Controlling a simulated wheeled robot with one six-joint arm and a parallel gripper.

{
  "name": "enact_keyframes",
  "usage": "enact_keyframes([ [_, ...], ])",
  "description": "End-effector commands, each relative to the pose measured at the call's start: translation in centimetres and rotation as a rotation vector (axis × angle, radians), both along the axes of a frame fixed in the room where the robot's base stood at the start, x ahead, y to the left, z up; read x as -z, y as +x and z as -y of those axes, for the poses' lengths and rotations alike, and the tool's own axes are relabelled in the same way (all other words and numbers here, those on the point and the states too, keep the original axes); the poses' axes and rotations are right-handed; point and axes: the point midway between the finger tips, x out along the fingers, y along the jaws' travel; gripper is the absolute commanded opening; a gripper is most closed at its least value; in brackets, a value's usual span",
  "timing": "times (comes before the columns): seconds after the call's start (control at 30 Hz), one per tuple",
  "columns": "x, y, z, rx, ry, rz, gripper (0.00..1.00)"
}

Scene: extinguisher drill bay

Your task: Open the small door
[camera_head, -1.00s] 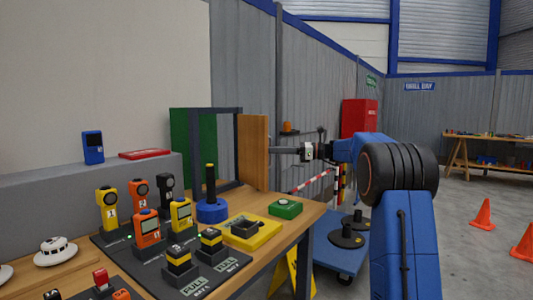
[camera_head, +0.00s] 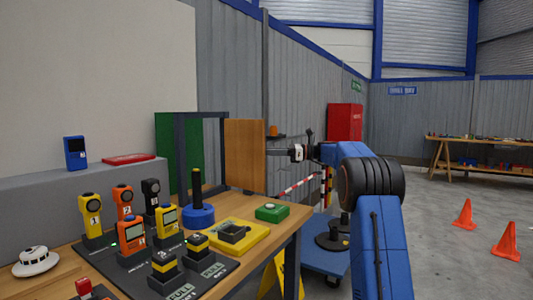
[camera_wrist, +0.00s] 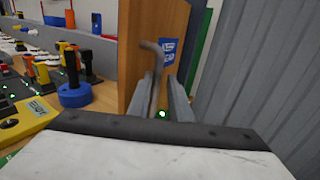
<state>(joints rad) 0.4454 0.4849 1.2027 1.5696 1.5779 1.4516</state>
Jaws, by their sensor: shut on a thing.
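The small door (camera_head: 245,156) is a wooden panel at the right of a dark upright frame (camera_head: 204,116) on the bench. It stands swung out from the frame, and the frame's opening shows beside it. In the wrist view the door (camera_wrist: 160,22) fills the upper middle, with a blue label and a grey bent handle (camera_wrist: 152,48). My gripper (camera_wrist: 163,92) is shut on the handle, whose lower part runs down between the fingers. In the head view my gripper (camera_head: 283,151) reaches the door from the right, and its fingertips are hard to make out.
The bench holds a blue base with a black post (camera_head: 198,213), a yellow box (camera_head: 236,236), a green box (camera_head: 271,212) and several handheld devices. A green panel (camera_head: 166,150) stands behind the frame. A blue cart (camera_head: 325,258) is beside the bench. Floor is open toward the orange cones (camera_head: 465,215).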

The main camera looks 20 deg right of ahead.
Motion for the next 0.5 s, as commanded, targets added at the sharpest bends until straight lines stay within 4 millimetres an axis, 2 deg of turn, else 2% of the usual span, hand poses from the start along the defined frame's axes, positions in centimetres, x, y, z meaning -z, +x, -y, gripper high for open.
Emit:
enact_keyframes([
  [0.13,0.10,0.48,0.32,0.015,0.005,0.000,0.00],
  [0.17,0.11,0.49,0.34,0.016,0.005,0.000,0.26],
  [0.5,0.11,0.32,0.33,0.013,0.001,0.000,0.28],
])
